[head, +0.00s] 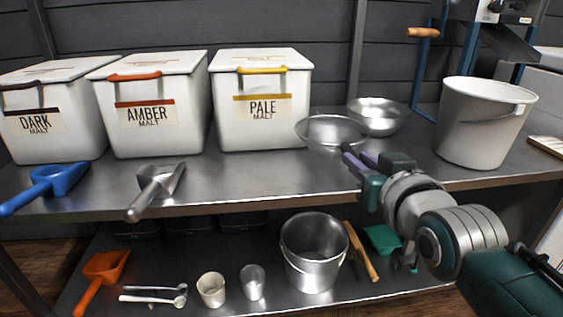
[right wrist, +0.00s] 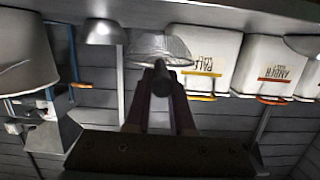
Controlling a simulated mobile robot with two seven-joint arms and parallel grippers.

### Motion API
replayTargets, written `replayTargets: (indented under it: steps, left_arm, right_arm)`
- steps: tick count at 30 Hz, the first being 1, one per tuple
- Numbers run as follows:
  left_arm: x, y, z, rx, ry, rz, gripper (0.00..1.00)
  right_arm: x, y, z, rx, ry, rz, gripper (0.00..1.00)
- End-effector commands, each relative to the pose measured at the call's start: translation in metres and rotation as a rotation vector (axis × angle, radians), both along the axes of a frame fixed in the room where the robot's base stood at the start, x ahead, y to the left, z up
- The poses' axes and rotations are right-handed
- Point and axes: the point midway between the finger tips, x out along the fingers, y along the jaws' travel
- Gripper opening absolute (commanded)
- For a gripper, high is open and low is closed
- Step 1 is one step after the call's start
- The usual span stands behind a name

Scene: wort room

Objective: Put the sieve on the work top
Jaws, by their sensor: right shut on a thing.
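The sieve (head: 330,130) is a round, shallow mesh bowl in front of the PALE malt bin, over the work top (head: 255,180). My right gripper (head: 356,162) is shut on the sieve's handle and reaches in from the right. In the right wrist view the sieve's bowl (right wrist: 160,46) lies just beyond the fingertips, with its dark handle (right wrist: 162,84) between the fingers. I cannot tell whether the bowl touches the work top. My left gripper is not in view.
White malt bins, DARK (head: 60,110), AMBER (head: 150,105) and PALE (head: 262,100), line the back. A metal bowl (head: 378,115) stands close behind the sieve. A white bucket (head: 480,120) is to the right. A blue scoop (head: 48,184) and metal scoop (head: 155,188) lie at left.

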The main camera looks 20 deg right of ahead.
Motion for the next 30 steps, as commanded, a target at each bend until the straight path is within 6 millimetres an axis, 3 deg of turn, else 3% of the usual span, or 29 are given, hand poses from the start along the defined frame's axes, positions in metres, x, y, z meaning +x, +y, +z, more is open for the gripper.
replayTargets:
  steps: [6, 17, 18, 26, 30]
  left_arm:
    - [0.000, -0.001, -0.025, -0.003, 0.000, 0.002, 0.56]
    - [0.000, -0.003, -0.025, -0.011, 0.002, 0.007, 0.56]
    - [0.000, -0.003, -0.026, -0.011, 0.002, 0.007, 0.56]
    - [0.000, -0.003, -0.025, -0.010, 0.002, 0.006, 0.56]
    - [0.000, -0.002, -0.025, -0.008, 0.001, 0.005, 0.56]
  right_arm:
    - [0.000, 0.000, -0.036, -0.001, -0.003, 0.000, 0.00]
    - [0.000, 0.000, -0.038, -0.001, -0.003, 0.000, 0.00]
    - [0.000, 0.000, -0.039, 0.000, 0.000, 0.000, 0.23]
    - [0.000, 0.000, -0.038, 0.000, 0.000, 0.000, 0.51]
    - [0.000, 0.000, -0.038, 0.000, 0.000, 0.000, 0.51]
